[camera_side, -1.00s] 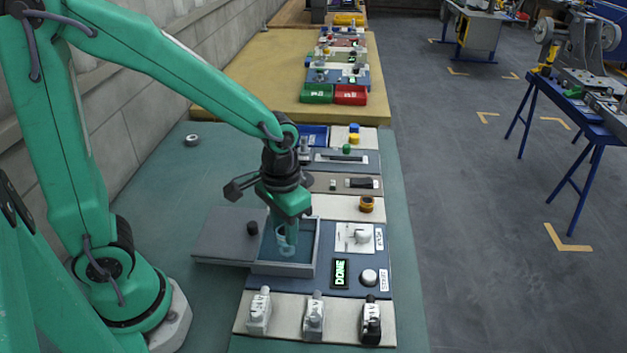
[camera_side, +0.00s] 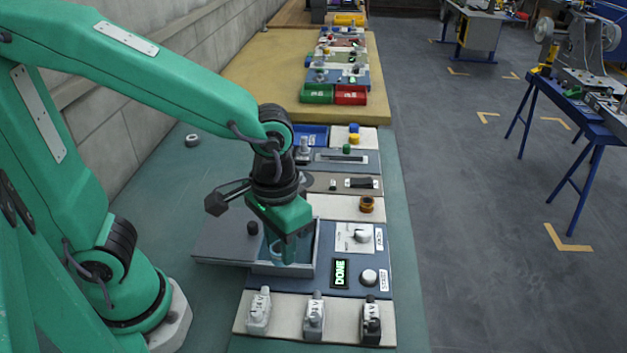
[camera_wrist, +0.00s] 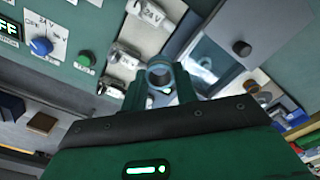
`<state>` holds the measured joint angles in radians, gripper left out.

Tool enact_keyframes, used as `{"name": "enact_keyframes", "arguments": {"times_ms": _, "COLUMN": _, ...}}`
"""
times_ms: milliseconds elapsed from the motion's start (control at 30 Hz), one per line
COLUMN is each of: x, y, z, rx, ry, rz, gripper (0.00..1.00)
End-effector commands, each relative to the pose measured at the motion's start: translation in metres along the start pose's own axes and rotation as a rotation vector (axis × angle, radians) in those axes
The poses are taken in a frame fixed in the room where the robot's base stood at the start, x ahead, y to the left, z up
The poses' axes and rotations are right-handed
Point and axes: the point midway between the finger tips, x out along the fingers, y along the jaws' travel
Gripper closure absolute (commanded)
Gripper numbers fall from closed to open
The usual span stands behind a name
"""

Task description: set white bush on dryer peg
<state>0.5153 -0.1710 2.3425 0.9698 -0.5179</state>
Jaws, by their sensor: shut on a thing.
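My gripper (camera_side: 285,250) points down into an open grey box (camera_side: 283,270) with a teal inside. In the wrist view the gripper (camera_wrist: 160,88) is shut on a pale ring-shaped bush (camera_wrist: 159,67), held between its fingertips with its hole showing. The bush looks tinted blue-grey, and its white colour is not clear. In the side view the fingers and box hide most of it, so I cannot tell whether it touches anything. No peg is clearly visible inside the box.
The box's grey lid (camera_side: 222,238) with a dark knob lies to its left. A panel with a lit DONE display (camera_side: 341,274) is right of it. A grey ring (camera_side: 192,140) lies on the clear teal mat at left.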

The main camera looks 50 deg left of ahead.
Motion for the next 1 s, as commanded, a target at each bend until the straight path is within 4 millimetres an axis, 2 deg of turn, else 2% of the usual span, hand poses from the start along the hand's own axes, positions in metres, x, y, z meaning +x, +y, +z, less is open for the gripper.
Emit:
{"name": "enact_keyframes", "arguments": {"times_ms": 467, "x": 0.0, "y": 0.0, "z": -0.001, "rx": -0.001, "ry": 0.0, "rz": 0.0, "gripper": 0.98}}
{"name": "enact_keyframes", "arguments": {"times_ms": 633, "x": -0.001, "y": -0.002, "z": -0.008, "rx": -0.019, "ry": 0.0, "rz": 0.0, "gripper": 0.98}}
{"name": "enact_keyframes", "arguments": {"times_ms": 833, "x": -0.004, "y": -0.01, "z": -0.034, "rx": -0.085, "ry": -0.001, "rz": -0.001, "gripper": 0.98}}
{"name": "enact_keyframes", "arguments": {"times_ms": 1000, "x": -0.006, "y": -0.027, "z": -0.071, "rx": -0.179, "ry": -0.002, "rz": -0.001, "gripper": 0.98}}
